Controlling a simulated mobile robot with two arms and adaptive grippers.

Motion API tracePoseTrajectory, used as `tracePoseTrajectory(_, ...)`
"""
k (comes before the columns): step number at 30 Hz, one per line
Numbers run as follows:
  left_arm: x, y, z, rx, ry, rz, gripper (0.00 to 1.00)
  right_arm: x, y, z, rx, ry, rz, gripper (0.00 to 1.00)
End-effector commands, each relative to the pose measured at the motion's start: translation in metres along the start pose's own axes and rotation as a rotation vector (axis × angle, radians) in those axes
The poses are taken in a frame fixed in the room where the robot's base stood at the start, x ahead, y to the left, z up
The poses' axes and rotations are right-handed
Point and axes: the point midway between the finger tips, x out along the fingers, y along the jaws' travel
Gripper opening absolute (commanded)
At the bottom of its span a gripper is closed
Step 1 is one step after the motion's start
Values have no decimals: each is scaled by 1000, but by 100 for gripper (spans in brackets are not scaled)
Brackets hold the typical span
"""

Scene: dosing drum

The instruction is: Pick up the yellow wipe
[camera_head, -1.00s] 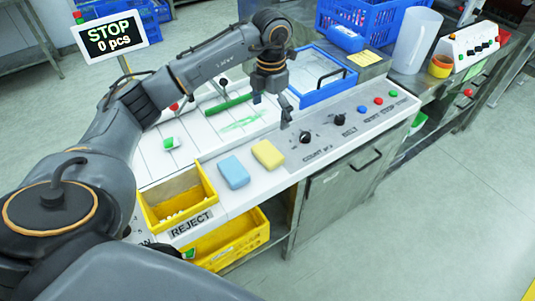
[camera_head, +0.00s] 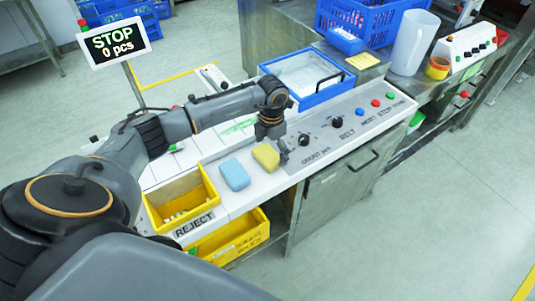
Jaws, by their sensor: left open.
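The yellow wipe (camera_head: 266,157) lies on the white worktop, just right of a light blue wipe (camera_head: 234,175). My left arm reaches in from the left. My left gripper (camera_head: 282,151) points down at the right upper edge of the yellow wipe, close above or beside it. Its fingers are open and partly hidden by the wrist; I cannot tell whether they touch the wipe. My right gripper is not in view.
The yellow REJECT bin (camera_head: 181,203) sits left of the wipes. Right of my gripper is the COUNT knob (camera_head: 304,140) on the control panel. A blue-framed tray (camera_head: 307,80) stands behind. A sign (camera_head: 114,39) reads STOP, 0 pcs.

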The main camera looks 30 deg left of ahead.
Motion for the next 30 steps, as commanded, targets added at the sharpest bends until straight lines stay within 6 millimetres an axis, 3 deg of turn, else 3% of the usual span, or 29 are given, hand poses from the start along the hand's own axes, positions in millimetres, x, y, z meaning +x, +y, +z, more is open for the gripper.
tracePoseTrajectory(5, 1, 0, 0, 0, -1, 0, 100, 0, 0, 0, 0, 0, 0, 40)
tracePoseTrajectory(10, 0, 0, 0, 0, -1, 0, 71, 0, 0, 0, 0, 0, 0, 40)
tracePoseTrajectory(23, -3, 0, 1, 0, -1, 1, 70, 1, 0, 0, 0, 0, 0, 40)
tracePoseTrajectory(30, -30, 1, 1, -1, -6, 2, 70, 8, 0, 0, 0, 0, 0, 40)
